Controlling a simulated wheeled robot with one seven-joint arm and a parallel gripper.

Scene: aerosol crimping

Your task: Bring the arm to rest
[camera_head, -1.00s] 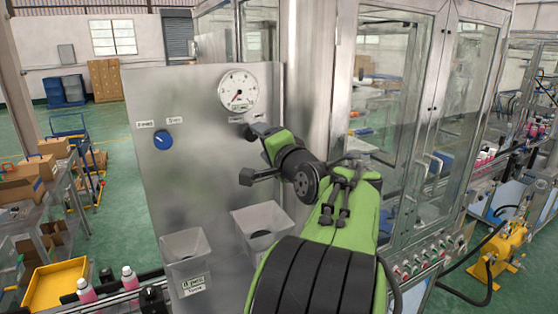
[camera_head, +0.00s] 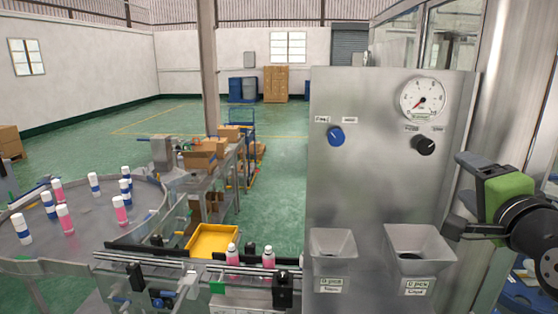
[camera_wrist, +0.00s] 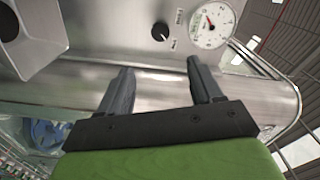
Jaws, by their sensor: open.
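My gripper (camera_head: 465,197) is at the right edge of the head view, in front of the right side of the steel panel (camera_head: 360,187). In the wrist view my gripper (camera_wrist: 158,80) shows two dark fingers wide apart with nothing between them. The fingers are apart from the black knob (camera_wrist: 160,32) and the pressure gauge (camera_wrist: 212,26), which lie beyond them. Most of my arm is outside the head view.
Two hoppers (camera_head: 418,241) (camera_head: 333,243) stick out from the panel's lower part. A blue knob (camera_head: 335,136) sits at its left. A conveyor (camera_head: 190,264) carries pink bottles (camera_head: 268,257). A round table (camera_head: 85,220) holds several bottles. A yellow tray (camera_head: 212,240) lies behind the conveyor.

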